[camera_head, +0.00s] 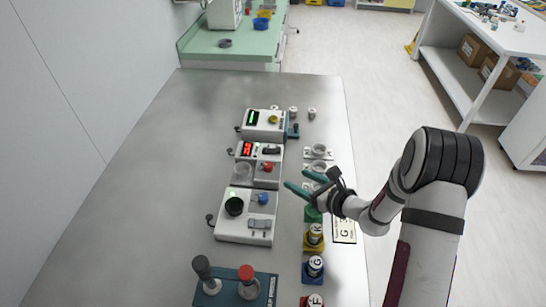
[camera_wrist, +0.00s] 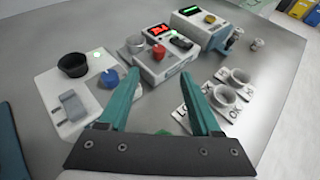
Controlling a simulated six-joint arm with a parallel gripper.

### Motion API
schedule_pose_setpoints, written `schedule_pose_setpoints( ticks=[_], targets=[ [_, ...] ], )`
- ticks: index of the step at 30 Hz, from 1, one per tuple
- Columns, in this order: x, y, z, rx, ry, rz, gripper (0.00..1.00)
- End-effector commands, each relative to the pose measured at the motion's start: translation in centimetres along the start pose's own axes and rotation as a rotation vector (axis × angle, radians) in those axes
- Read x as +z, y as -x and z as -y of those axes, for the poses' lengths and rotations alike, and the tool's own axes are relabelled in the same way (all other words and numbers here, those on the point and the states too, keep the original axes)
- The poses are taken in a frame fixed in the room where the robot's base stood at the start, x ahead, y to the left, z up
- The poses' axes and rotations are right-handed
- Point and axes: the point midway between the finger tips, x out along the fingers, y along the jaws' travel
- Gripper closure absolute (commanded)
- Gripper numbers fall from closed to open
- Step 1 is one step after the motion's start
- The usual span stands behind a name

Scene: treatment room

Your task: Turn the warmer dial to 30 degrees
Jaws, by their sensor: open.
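Three white devices stand in a row, each with a knob; I cannot tell for certain which is the warmer. The middle device (camera_head: 263,180) has a red lit display (camera_wrist: 158,31) and a red knob (camera_wrist: 158,51). The back device (camera_head: 264,131) has a green display and a yellow knob (camera_wrist: 209,18). The front device (camera_head: 243,229) has a blue knob (camera_wrist: 109,78), a black cup and a slider. The digits are too small to read. My gripper (camera_head: 298,180) is open and empty, to the right of the middle device. In the wrist view its fingers (camera_wrist: 160,74) point toward that device, apart from the knobs.
Small white cups (camera_wrist: 222,95) on labelled plates stand right of the devices. Several labelled jars (camera_head: 314,236) line the table's right side. A blue stand (camera_head: 215,298) with two knobbed handles is at the front. The steel table (camera_head: 175,160) is clear on the left.

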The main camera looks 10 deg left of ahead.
Motion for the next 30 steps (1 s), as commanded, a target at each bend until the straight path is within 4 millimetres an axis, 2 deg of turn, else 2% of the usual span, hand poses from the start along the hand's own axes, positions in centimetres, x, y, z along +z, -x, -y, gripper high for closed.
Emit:
schedule_pose_setpoints(
  ticks=[6, 12, 18, 26, 30],
  targets=[
    [0.0, -6.7, -0.3, 0.007, 0.003, -0.001, 0.35],
    [0.0, -11.4, -0.2, 0.005, 0.003, 0.000, 0.35],
    [0.1, -13.2, -0.2, 0.004, 0.002, 0.000, 0.35],
    [0.1, -13.3, -0.2, 0.004, 0.001, 0.000, 0.35],
    [0.1, -13.3, -0.2, 0.004, 0.002, 0.000, 0.60]
  ],
)
